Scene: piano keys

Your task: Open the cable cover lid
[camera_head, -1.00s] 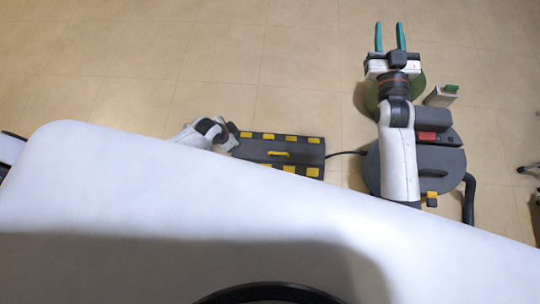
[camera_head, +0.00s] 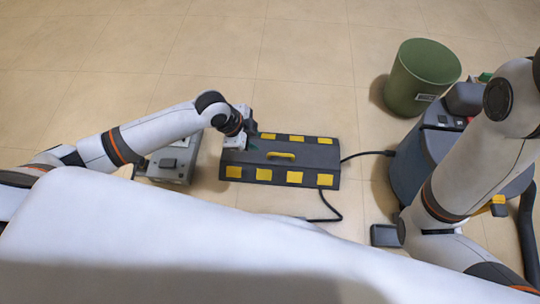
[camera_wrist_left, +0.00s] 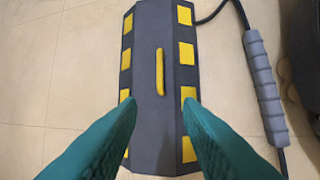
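The cable cover (camera_head: 280,176) is a dark grey ramped box with yellow squares along its long edges. It lies on the floor with its top closed. A yellow handle (camera_head: 281,155) is on its lid; the handle also shows in the left wrist view (camera_wrist_left: 160,72). My left gripper (camera_wrist_left: 160,104) is open and empty above one end of the cover, its teal fingers spread to either side, apart from the handle. In the head view the left gripper (camera_head: 249,130) is at the cover's left end, its fingers mostly hidden. My right gripper is out of view; its arm rises at the right.
A black cable (camera_head: 360,155) runs from the cover's right end to a dark grey machine (camera_head: 407,173). A green bin (camera_head: 422,78) stands at the back right. A grey box (camera_head: 172,163) is left of the cover. The floor behind is clear.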

